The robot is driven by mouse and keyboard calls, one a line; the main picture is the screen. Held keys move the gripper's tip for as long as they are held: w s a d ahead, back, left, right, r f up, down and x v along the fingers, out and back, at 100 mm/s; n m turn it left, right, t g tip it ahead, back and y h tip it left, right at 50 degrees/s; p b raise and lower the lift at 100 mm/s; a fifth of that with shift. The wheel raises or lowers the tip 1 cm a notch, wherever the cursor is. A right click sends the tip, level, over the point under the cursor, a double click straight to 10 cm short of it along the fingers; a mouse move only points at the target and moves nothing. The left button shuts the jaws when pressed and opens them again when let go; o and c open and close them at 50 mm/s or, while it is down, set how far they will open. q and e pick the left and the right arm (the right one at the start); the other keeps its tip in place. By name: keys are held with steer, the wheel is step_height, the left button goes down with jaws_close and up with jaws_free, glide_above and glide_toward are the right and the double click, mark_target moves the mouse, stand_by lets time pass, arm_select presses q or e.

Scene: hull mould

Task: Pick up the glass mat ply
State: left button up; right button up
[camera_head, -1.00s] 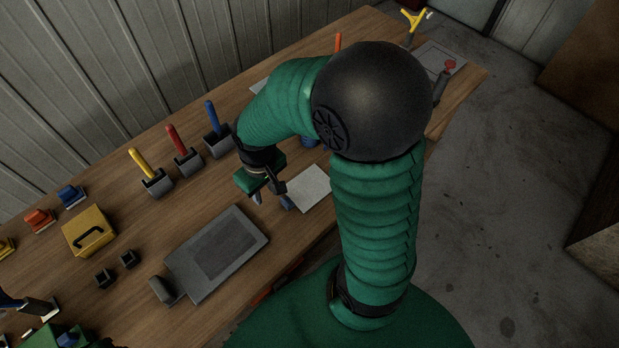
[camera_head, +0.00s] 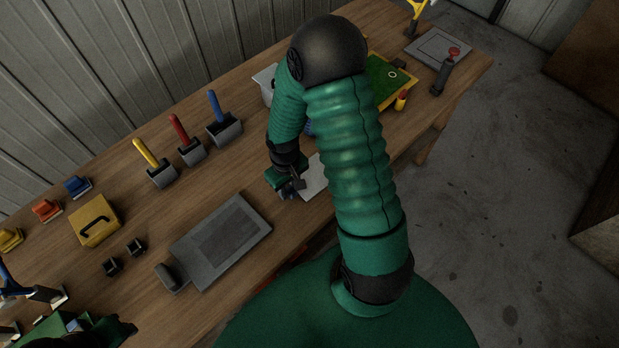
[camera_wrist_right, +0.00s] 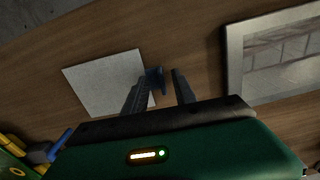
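The glass mat ply appears to be the white sheet (camera_head: 316,178) lying flat on the bench, partly hidden by my right arm. In the right wrist view the sheet (camera_wrist_right: 100,84) shows as a pale square left of the fingers. My right gripper (camera_head: 289,191) is low over the bench at the sheet's left side in the head view. In the wrist view its fingers (camera_wrist_right: 166,76) are apart, with a small blue piece at the left fingertip. The left finger overlaps the sheet's edge; contact cannot be told. My left gripper (camera_head: 70,328) is partly visible at the lower left.
A grey tray (camera_head: 190,262) lies left of the sheet. Blue, red and yellow-handled tools in grey holders (camera_head: 192,152) line the back. A yellow box (camera_head: 95,222) stands left. A green board with yellow rim (camera_head: 385,82) lies right, beyond my arm. Bare wood separates tray and sheet.

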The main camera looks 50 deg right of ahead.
steer(key=shift+w+f, duration=0.15)
steer(key=shift+f, duration=0.6)
steer(key=shift+a, duration=0.1)
steer(key=shift+c, duration=0.3)
jaws_close()
steer(key=shift+r, duration=0.1)
